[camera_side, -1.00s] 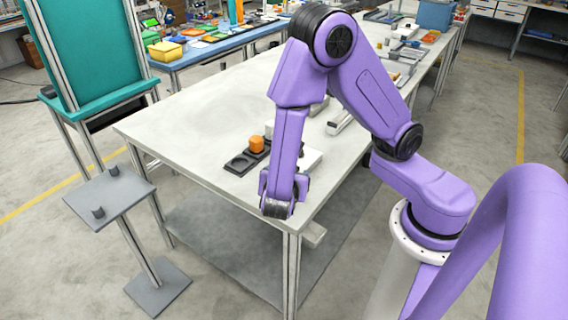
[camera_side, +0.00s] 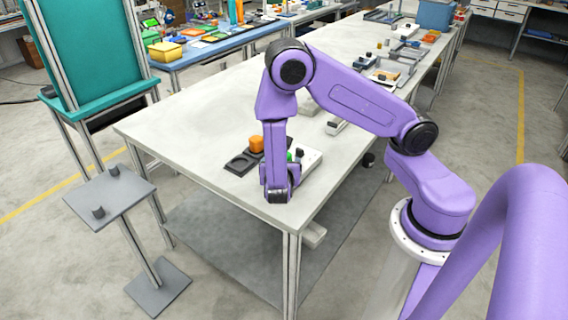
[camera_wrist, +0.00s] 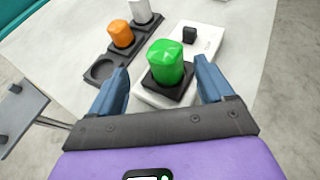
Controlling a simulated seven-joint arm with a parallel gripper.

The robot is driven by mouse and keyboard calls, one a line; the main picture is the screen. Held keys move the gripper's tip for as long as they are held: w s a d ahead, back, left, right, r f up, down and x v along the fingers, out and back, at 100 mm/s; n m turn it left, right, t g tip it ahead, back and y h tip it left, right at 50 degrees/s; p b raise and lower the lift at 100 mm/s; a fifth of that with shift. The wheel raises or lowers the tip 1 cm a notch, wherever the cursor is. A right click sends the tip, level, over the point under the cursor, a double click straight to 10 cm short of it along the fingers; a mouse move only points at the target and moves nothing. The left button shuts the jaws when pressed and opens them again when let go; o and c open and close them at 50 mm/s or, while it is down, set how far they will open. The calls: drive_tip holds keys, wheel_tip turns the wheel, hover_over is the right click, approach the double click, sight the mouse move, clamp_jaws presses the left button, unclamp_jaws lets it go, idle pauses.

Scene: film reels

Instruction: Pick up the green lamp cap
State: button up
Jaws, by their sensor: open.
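The green lamp cap (camera_wrist: 166,61) stands upright on a black square base on a white box (camera_wrist: 199,48) in the wrist view. In the side view only a sliver of the green cap (camera_side: 290,157) shows beside my arm. My gripper (camera_wrist: 160,82) is open. Its two blue fingers lie to the left and right of the cap in the picture, with clear space on the left side. Whether the fingertips are level with the cap is hard to tell. In the side view my gripper (camera_side: 280,190) points down near the table's front corner; its fingers are hidden there.
A black tray (camera_wrist: 102,70) left of the white box holds an orange cap (camera_wrist: 121,34) and a white cap (camera_wrist: 141,11); its nearest round recess is empty. A small black knob (camera_wrist: 190,35) rises from the white box. The table's left part (camera_side: 190,130) is clear.

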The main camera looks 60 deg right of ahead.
drive_tip(key=x, duration=0.4)
drive_tip(key=shift+s+d+f, duration=0.15)
drive_tip(key=shift+d+f, duration=0.1)
drive_tip(key=shift+d, duration=0.25)
drive_tip(key=shift+w+d+f, duration=0.15)
drive_tip(key=shift+w+d, duration=0.15)
drive_tip(key=shift+d, duration=0.05)
drive_tip(key=c, duration=1.1)
